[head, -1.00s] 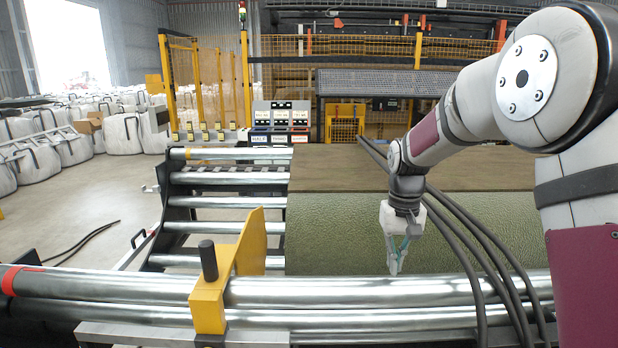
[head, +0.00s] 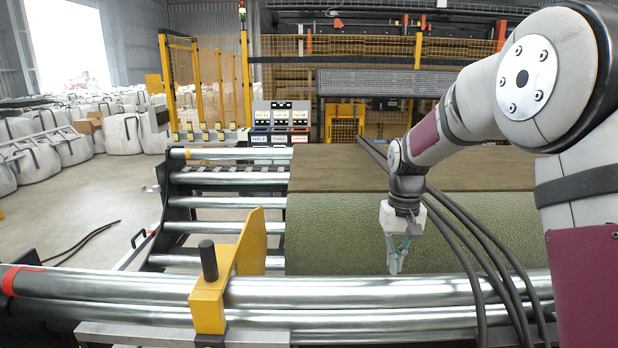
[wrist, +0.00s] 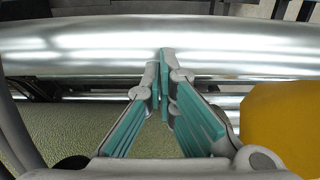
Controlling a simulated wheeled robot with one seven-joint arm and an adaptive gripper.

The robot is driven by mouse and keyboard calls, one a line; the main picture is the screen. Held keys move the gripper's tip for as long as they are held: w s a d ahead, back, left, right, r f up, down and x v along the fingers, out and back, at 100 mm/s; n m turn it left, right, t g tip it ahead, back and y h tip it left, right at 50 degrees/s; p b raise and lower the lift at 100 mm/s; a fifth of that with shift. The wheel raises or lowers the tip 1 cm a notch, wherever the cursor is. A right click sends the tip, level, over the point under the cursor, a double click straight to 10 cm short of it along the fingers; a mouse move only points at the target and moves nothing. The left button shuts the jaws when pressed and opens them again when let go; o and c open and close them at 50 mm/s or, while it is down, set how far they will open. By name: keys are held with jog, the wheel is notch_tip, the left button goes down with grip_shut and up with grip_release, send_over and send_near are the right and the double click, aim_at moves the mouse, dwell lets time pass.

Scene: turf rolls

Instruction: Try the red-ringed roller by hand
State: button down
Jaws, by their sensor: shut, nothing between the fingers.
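The red-ringed roller (head: 120,286) is a long shiny steel cylinder across the front of the machine. Its red ring (head: 10,281) shows at the far left. My gripper (head: 395,270) points down just behind the front rollers, over the green turf, right of the yellow bracket. In the wrist view my gripper (wrist: 163,95) has its teal-padded fingers together with nothing between them. Their tips overlap the edge of a shiny roller (wrist: 90,45); I cannot tell whether they touch it.
The yellow bracket (head: 208,300) with a black knob (head: 208,260) stands at the front rollers; its yellow part (wrist: 285,125) is close to my fingers at right. Green turf (head: 340,235) lies behind the rollers. Black cables (head: 470,250) hang beside my arm.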

aim_at(397, 292)
jog(key=shift+f, duration=1)
jog(key=shift+s, duration=0.15)
jog(key=shift+s+f+p, duration=0.25)
jog(key=shift+s+p, duration=0.15)
jog(key=shift+s, duration=0.45)
jog(key=shift+s+f+p, duration=0.2)
jog(key=shift+s+p, duration=0.2)
jog(key=shift+s, duration=0.4)
jog(key=shift+w+r, duration=0.25)
jog(key=shift+r, duration=0.35)
jog(key=shift+w+r, duration=0.25)
jog(key=shift+r, duration=0.35)
jog(key=shift+s+r+p, duration=0.15)
jog(key=shift+r+p, duration=0.15)
jog(key=shift+r, duration=0.85)
